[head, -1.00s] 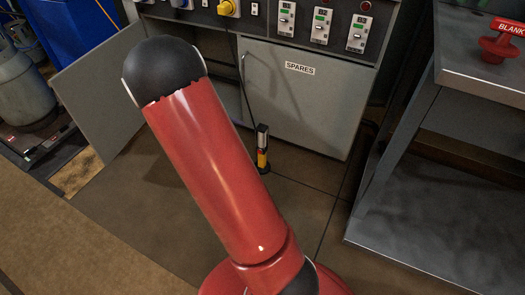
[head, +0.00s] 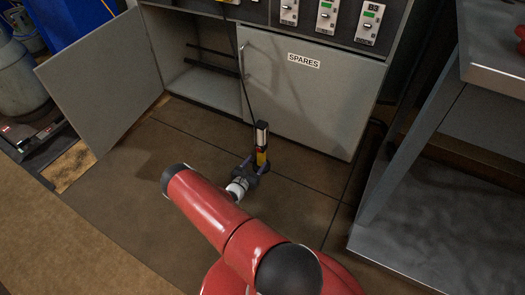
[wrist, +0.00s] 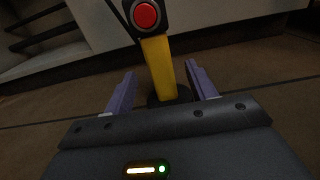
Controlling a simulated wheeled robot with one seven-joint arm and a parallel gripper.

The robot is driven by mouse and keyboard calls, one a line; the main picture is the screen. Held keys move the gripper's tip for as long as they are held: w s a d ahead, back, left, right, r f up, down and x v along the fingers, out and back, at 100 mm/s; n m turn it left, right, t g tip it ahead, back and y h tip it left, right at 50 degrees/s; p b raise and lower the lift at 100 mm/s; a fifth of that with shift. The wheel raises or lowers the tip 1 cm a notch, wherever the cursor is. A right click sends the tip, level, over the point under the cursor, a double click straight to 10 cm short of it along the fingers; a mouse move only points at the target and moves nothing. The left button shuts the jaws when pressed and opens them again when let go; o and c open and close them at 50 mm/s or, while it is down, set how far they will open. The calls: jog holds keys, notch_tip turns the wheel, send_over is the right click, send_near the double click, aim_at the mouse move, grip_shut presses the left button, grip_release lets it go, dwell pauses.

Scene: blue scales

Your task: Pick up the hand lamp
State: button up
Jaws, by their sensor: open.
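The hand lamp (head: 262,146) stands upright on the floor in front of the closed SPARES door. It has a black and white upper part and a yellow lower part. The wrist view shows its yellow body (wrist: 160,68) and a red round button on a dark upper part. A dark cable runs up from it. My gripper (head: 253,166) is low at the lamp's lower part. In the wrist view my gripper (wrist: 157,84) is open, with one purple finger on each side of the yellow body and gaps between. The lamp's base is partly hidden behind the gripper.
The grey SPARES door (head: 310,100) is just behind the lamp. An open cabinet door (head: 100,85) and an open compartment (head: 205,85) are at the left. A metal bench (head: 440,200) stands at the right. The brown floor (head: 120,215) at the front left is clear.

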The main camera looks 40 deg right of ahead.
aim_at(264, 151)
jog(key=x, duration=0.5)
jog(key=b+x, duration=0.1)
jog(key=x, duration=0.1)
jog(key=shift+w+d+r, duration=0.1)
jog(key=shift+d+r, duration=0.15)
jog(key=shift+r, duration=0.05)
grip_shut()
